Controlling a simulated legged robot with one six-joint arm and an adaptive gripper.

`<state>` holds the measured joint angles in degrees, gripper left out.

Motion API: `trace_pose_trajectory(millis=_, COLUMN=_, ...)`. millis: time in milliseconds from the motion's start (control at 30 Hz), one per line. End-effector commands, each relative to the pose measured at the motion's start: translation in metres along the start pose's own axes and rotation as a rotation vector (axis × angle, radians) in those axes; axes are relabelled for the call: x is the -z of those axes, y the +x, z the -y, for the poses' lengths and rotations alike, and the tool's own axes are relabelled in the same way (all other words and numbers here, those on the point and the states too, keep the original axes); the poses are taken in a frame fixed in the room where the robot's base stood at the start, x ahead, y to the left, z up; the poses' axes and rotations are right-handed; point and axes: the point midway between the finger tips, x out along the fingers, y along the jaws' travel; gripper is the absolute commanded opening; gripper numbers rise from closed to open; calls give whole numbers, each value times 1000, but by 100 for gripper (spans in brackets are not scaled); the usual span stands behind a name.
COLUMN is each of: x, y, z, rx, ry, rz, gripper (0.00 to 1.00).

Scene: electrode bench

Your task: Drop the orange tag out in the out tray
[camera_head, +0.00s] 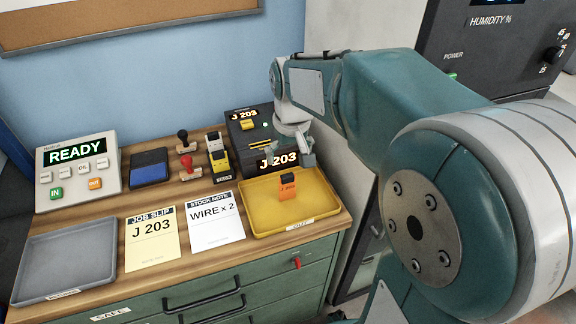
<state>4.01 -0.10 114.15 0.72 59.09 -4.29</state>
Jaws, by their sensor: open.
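The orange tag (287,194) has a dark top part and small dark print. It appears to rest inside the yellow tray (257,222), toward the tray's back right. My gripper (290,157) is open, behind and above the tag, in front of the black box. It appears apart from the tag. My arm reaches in from the right.
A black box (240,130) showing J 203 stands behind the yellow tray. A console (78,150) reads READY. A blue pad (150,168), stamps and small yellow-and-black items stand along the back. A job slip (150,240) and stock note (216,222) lie between the trays.

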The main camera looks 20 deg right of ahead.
Motion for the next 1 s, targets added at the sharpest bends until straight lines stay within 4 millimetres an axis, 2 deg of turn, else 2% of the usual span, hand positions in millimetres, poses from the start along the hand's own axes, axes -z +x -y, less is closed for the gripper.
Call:
trace_pose_trajectory(millis=167, x=-10, y=-12, z=2, rx=-2, ry=-1, rz=-22, gripper=100)
trace_pose_trajectory(millis=533, x=-76, y=-49, z=15, rx=-8, ry=-3, rz=-171, gripper=100)
trace_pose_trajectory(millis=800, x=-127, y=-58, z=22, rx=-7, ry=-3, rz=-282, gripper=100)
trace_pose_trajectory(millis=1000, x=-157, y=-57, z=25, rx=-4, ry=-2, rz=-349, gripper=100)
